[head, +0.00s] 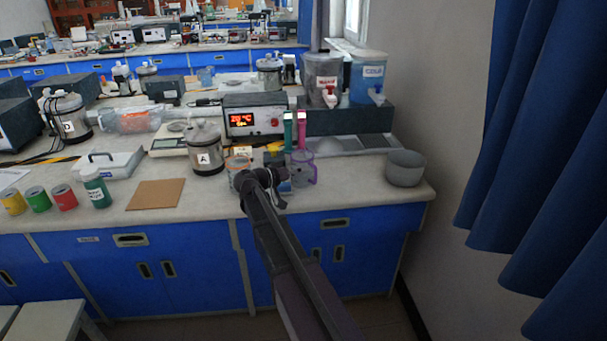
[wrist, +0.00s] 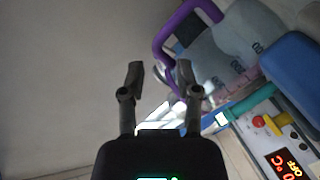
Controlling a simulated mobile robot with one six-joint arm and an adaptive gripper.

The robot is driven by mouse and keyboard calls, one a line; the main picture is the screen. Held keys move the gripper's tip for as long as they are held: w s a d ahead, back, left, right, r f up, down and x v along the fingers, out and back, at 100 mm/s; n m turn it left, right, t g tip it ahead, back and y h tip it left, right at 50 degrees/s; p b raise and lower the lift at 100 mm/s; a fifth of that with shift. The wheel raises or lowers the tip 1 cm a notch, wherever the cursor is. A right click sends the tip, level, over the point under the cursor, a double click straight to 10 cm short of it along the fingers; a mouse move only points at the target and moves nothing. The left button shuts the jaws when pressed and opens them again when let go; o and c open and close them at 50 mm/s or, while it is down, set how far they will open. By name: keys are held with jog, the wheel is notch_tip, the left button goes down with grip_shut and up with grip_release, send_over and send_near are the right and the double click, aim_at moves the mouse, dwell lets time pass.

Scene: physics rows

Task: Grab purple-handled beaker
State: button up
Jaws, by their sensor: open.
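The purple-handled beaker (head: 302,168) is clear and stands near the bench's front edge, right of my gripper, in the head view. In the wrist view its purple handle (wrist: 166,38) shows as a loop ahead of the fingers, near the right fingertip. My gripper (wrist: 160,73) is open, with nothing between its fingers. In the head view my gripper (head: 268,182) is at the bench front, left of the beaker, and my arm hides part of the area. I cannot tell whether a finger touches the handle.
An orange-trimmed beaker (head: 238,165) stands left of my gripper. Behind are a controller with red digits (head: 254,120) and upright green (head: 288,130) and pink (head: 302,128) pieces. A grey bowl (head: 405,168) stands to the right, with clear bench between it and the beaker.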

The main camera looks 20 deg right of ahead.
aim_at(315, 168)
jog(key=shift+d, duration=0.15)
jog(key=shift+w+d+f+b, duration=0.1)
jog(key=shift+d+f+b, duration=0.05)
jog(key=shift+d, duration=0.7)
jog(key=shift+w+d+f+b, duration=0.1)
jog(key=shift+w+d+f, duration=0.05)
jog(key=shift+d, duration=0.7)
jog(key=shift+w+d+f+b, duration=0.1)
jog(key=shift+d+f+b, duration=0.05)
jog(key=shift+d, duration=0.7)
grip_shut()
